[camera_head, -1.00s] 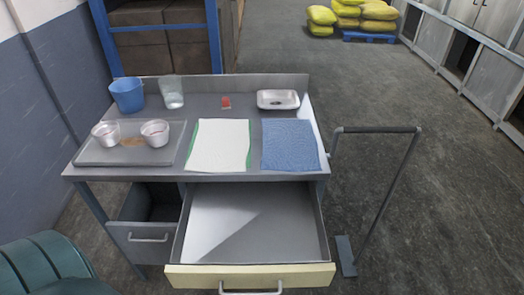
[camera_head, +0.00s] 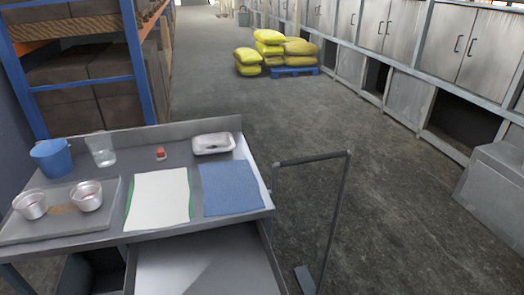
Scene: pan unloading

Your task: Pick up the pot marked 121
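Two small metal pots stand side by side on a grey tray (camera_head: 95,222) at the left end of the metal table. One is the left pot (camera_head: 30,206) and the other is the right pot (camera_head: 87,197). A brownish patch lies on the tray between them. No number can be read on either pot, so I cannot tell which is marked 121. Neither of my grippers is in view.
On the table (camera_head: 222,216) are a blue bucket (camera_head: 53,160), a clear cup (camera_head: 101,150), a small red item (camera_head: 160,154), a metal dish (camera_head: 213,144), a white cloth (camera_head: 158,198) and a blue cloth (camera_head: 230,188). An open drawer (camera_head: 200,268) juts out in front. Floor (camera_head: 400,225) at right is clear.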

